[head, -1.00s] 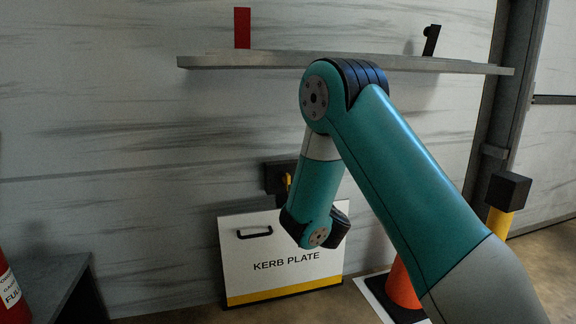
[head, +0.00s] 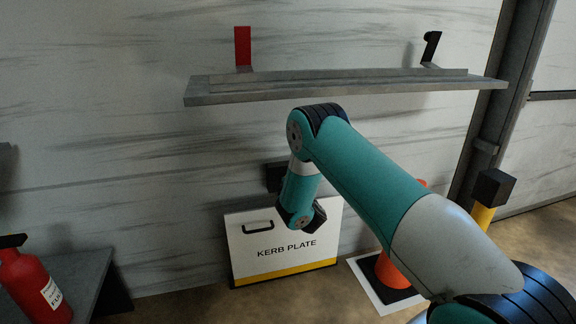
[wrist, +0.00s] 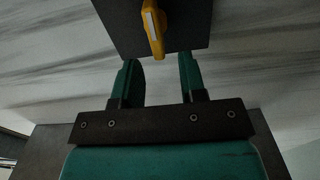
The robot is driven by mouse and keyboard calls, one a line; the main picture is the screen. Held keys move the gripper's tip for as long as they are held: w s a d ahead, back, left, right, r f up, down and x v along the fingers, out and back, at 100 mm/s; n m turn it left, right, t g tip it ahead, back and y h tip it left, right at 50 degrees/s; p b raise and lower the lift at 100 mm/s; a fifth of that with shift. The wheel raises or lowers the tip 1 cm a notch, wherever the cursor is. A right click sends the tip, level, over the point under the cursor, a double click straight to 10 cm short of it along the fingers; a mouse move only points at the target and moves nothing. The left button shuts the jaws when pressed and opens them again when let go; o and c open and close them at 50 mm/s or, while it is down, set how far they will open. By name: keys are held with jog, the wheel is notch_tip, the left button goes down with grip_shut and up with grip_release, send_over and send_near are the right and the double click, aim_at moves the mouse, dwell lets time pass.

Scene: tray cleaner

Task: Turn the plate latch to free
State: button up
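The plate latch shows in the wrist view as a yellow handle (wrist: 154,30) on a dark block (wrist: 190,22), pointing down in the picture with a slight slant. The dark block also shows in the head view (head: 274,178), partly behind my arm; the yellow handle is hidden there. The white kerb plate (head: 258,262) with a yellow bottom stripe leans against the wall below the block. My gripper (wrist: 159,62) is open and empty. The handle's lower end appears centred between its fingertips in the picture; I cannot tell the depth gap, and see no contact.
A shelf (head: 330,92) above my arm holds a red upright piece (head: 243,47) and a black one (head: 431,47). An orange cone (head: 392,272) and a yellow post (head: 482,217) stand at right.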

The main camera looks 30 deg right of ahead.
jog(key=shift+p+x, duration=1.75)
jog(key=shift+p, duration=0.3)
jog(key=shift+c, duration=0.4)
grip_shut()
